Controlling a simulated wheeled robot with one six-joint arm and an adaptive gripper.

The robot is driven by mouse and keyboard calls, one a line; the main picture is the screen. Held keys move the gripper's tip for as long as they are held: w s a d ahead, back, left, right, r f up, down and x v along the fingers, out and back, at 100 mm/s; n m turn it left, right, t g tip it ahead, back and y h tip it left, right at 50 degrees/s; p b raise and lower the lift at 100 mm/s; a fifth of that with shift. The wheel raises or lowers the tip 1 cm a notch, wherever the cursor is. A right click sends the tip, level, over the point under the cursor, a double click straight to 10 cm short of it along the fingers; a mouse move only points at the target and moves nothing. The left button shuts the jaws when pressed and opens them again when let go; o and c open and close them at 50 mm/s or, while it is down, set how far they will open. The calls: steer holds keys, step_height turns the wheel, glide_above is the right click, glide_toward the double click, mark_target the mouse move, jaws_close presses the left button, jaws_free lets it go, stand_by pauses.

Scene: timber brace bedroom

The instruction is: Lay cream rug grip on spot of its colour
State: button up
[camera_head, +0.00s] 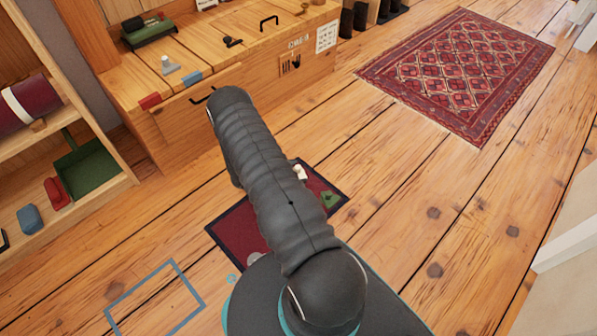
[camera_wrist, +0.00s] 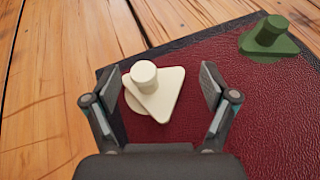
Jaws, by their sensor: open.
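The cream rug grip (camera_wrist: 163,97), a triangular plate with a round knob, lies on a dark red mat (camera_wrist: 205,110) with a dark border; it also shows in the head view (camera_head: 299,172), beside my arm. A cream round spot (camera_wrist: 129,101) shows partly from under its left side, so the grip covers only part of it. My gripper (camera_wrist: 157,78) is open, with one finger on each side of the grip and gaps between. A green grip (camera_wrist: 268,38) sits on the mat to the right, also in the head view (camera_head: 328,198). My arm hides much of the mat.
A wooden chest (camera_head: 210,75) with small items on top stands behind the mat. An open shelf (camera_head: 105,195) is at the left. A patterned red rug (camera_head: 460,70) lies at the upper right. A blue outlined rectangle (camera_head: 180,275) marks bare floor near the front left.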

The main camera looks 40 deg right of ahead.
steer(key=p+v, duration=0.1)
steer(key=v, duration=1)
steer(key=shift+w+a+r, duration=0.1)
steer(key=shift+a+r, duration=0.05)
steer(key=shift+a, duration=0.05)
steer(key=s+a+r+m+t+y, duration=0.1)
steer(key=s+a+r+m+y, duration=0.2)
steer(key=r, duration=1.3)
steer(key=a+r+m+y, duration=0.3)
steer(key=a+r+m, duration=0.15)
steer(key=r, duration=1.25)
steer(key=s+a+r+m+t+y, duration=0.3)
steer(key=s+a+r, duration=0.3)
steer(key=s+r, duration=0.2)
steer(key=s+a+r+m+t+y, duration=0.3)
steer(key=s+r, duration=0.6)
steer(key=s, duration=0.3)
steer(key=shift+a+m+t+y, duration=0.45)
steer(key=shift+a+t, duration=0.55)
steer(key=shift+a, duration=0.5)
steer(key=shift+s, duration=0.15)
